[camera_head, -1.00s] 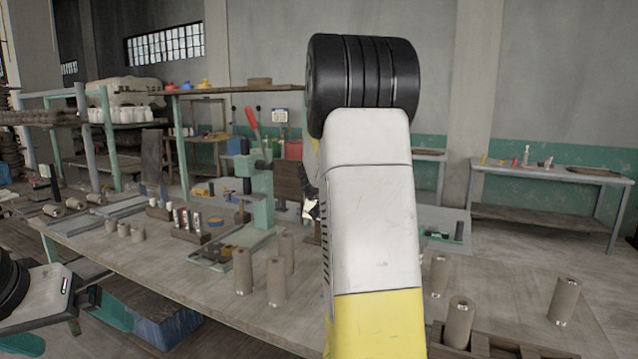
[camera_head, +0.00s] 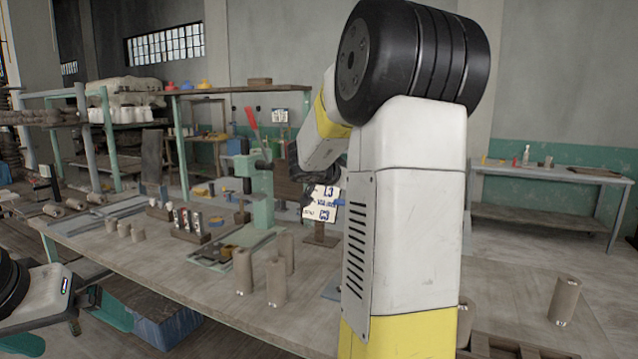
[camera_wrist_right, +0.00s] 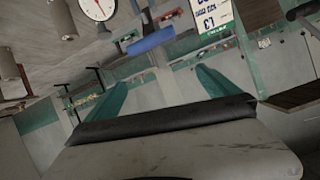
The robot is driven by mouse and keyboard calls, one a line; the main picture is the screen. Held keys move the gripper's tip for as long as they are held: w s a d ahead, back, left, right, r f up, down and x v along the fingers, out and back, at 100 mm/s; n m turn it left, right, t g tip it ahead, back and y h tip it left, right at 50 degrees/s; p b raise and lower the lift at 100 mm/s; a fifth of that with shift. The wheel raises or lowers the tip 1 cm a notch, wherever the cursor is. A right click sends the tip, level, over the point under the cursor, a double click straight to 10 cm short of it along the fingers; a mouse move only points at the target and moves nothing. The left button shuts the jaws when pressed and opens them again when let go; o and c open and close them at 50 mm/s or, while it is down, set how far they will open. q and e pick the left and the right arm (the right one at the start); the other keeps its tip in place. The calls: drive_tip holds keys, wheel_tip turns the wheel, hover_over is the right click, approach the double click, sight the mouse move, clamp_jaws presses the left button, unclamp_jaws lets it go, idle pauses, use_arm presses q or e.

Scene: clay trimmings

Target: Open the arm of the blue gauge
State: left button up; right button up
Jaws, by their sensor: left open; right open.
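A blue bar-shaped part (camera_wrist_right: 150,40), which looks like part of the blue gauge, shows in the right wrist view just beyond the fingertips. A white round dial (camera_wrist_right: 98,9) is up and left of it; I cannot tell if they are joined. A small blue piece (camera_head: 340,203) shows beside my right arm in the head view. My right gripper (camera_wrist_right: 161,78) is open, its teal fingers spread either side below the blue bar, with nothing between them. In the head view my arm hides most of this area. My left gripper (camera_head: 80,332) is open at the lower left, away from the gauge.
A printed card (camera_head: 322,212) stands behind the right arm. The workbench (camera_head: 170,270) holds several clay cylinders (camera_head: 277,282) and a green press (camera_head: 262,195) with a red lever. A side table (camera_head: 550,175) stands at the back right.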

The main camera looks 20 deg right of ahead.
drive_tip(key=shift+s+a+r, duration=0.1)
drive_tip(key=shift+a+r, duration=0.05)
idle(0.5)
drive_tip(key=v, duration=0.7)
drive_tip(key=shift+s+a, duration=0.2)
drive_tip(key=shift+r, duration=0.1)
